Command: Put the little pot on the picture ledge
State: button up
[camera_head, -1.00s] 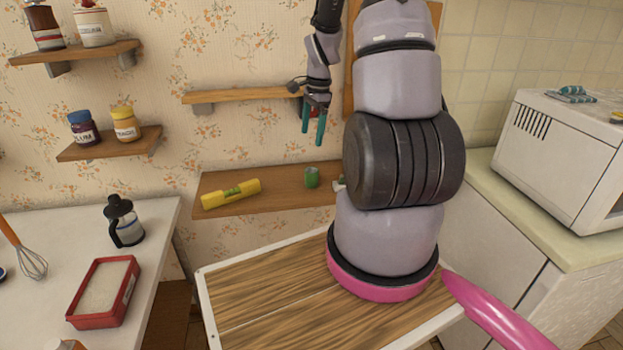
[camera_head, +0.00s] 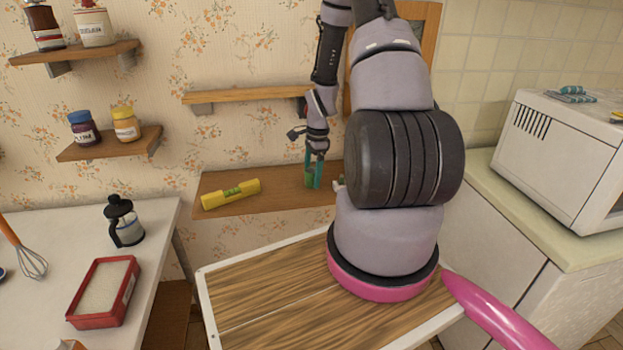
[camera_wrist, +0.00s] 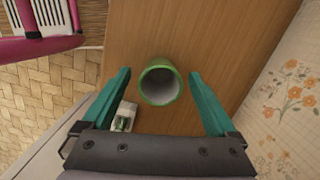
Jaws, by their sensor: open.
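The little pot (camera_wrist: 160,82) is green outside and pale inside, and stands upright on a low wooden shelf (camera_head: 270,203). In the wrist view its open mouth lies between the two teal fingers, slightly beyond their tips. In the head view the pot (camera_head: 309,181) is partly hidden by the fingers. My gripper (camera_head: 314,186) points down over the pot, open, with a finger on either side; it also shows in the wrist view (camera_wrist: 160,75). I cannot tell if a finger touches the pot. The picture ledge (camera_head: 245,95) is the narrow wooden strip on the wall above, bare where visible.
A yellow spirit level (camera_head: 231,194) lies on the low shelf, left of the pot. A small white object (camera_wrist: 124,117) is near the pot. Jars stand on two wall shelves (camera_head: 95,151) at left. A white microwave (camera_head: 565,150) stands at right.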

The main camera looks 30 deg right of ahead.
jog(key=shift+a+f, duration=0.1)
jog(key=shift+f, duration=0.7)
grip_shut()
jog(key=shift+r, duration=0.15)
